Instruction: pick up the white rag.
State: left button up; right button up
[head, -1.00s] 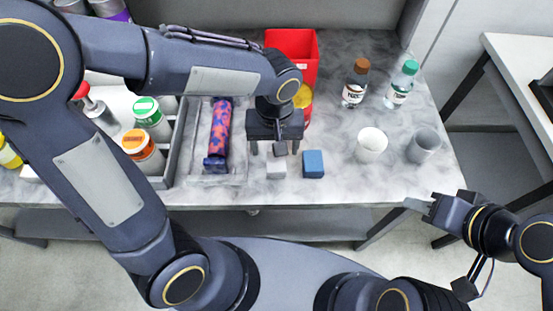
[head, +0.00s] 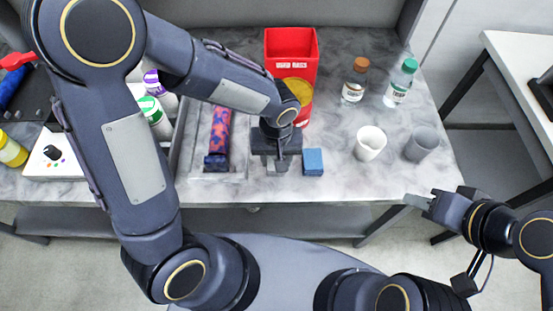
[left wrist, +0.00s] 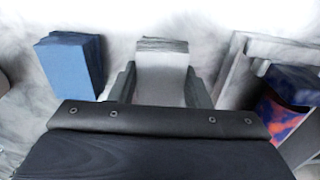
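The white rag (left wrist: 162,60), a small folded block, lies on the marble-look table close to its front edge. In the left wrist view it sits between the two fingers of my left gripper (left wrist: 160,85), which lie against its sides. In the head view my left gripper (head: 275,164) points down at the table and hides most of the rag. The rag appears to be still at table level. My right gripper (head: 427,200) is empty off the table's front right corner; its finger gap is not clear.
A folded blue cloth block (head: 313,162) lies just right of my left gripper. A patterned roll (head: 219,135) lies in a tray to the left. A red bin (head: 291,52), two bottles (head: 355,82) (head: 401,84) and two cups (head: 370,143) (head: 421,145) stand behind and right.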

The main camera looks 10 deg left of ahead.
pick_arm(q)
jog(key=c, duration=0.4)
jog(key=shift+r, duration=0.7)
jog(key=s+d+r+b, duration=0.2)
jog(key=s+d+r, duration=0.1)
jog(key=s+r, duration=0.8)
jog(key=s, duration=0.2)
jog(key=shift+s+d+r, duration=0.15)
jog(key=shift+s+r, duration=0.15)
jog(key=shift+s, duration=0.05)
